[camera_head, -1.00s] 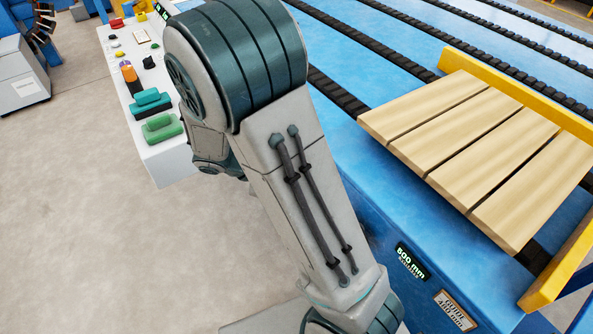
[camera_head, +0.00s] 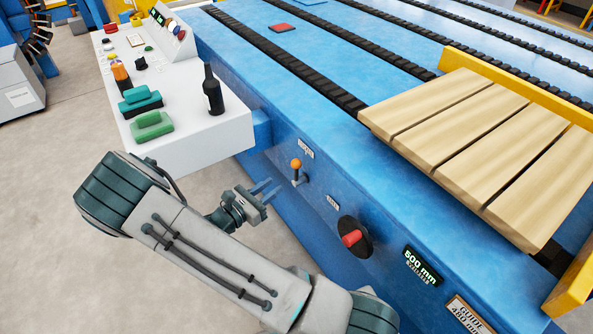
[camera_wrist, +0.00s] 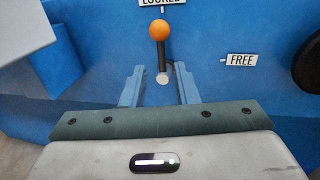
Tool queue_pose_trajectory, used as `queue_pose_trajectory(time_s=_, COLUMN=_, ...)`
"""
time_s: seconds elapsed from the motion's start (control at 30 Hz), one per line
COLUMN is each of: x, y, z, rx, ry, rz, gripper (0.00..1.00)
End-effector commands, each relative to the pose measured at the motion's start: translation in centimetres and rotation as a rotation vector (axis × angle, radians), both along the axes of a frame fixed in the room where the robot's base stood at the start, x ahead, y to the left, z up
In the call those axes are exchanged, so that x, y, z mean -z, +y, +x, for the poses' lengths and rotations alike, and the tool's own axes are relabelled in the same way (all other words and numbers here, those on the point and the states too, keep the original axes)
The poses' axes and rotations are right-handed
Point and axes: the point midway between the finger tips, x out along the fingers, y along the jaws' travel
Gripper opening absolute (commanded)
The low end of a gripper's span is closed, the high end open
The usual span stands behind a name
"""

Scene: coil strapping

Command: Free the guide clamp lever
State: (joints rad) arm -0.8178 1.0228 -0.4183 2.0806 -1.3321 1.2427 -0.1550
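The guide clamp lever (camera_head: 296,170) is a short dark stick with an orange ball on the blue side panel of the machine. It stands upright, with its ball just below the LOCKED label (camera_wrist: 161,3) in the wrist view. The FREE label (camera_wrist: 240,60) is to its right and lower. The lever (camera_wrist: 161,50) shows centred ahead of my gripper (camera_wrist: 160,85), with its pivot between the blue fingertips in the picture. My gripper (camera_head: 267,190) is open and empty, left of the lever and apart from it in the head view.
A red knob (camera_head: 351,239) on a dark disc sticks out right of the lever. A white console (camera_head: 205,140) with a dark bottle (camera_head: 212,90) and green blocks (camera_head: 151,126) stands at left. Wooden boards (camera_head: 470,140) lie on the machine at right.

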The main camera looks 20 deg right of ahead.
Motion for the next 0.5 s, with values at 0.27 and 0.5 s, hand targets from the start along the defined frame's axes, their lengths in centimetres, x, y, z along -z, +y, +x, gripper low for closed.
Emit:
queue_pose_trajectory(time_s=0.27, x=0.1, y=-5.8, z=2.2, rx=0.005, ry=0.000, rz=-0.001, gripper=0.27)
queue_pose_trajectory(time_s=0.5, x=0.0, y=-8.9, z=3.6, rx=0.004, ry=-0.001, rz=0.001, gripper=0.27)
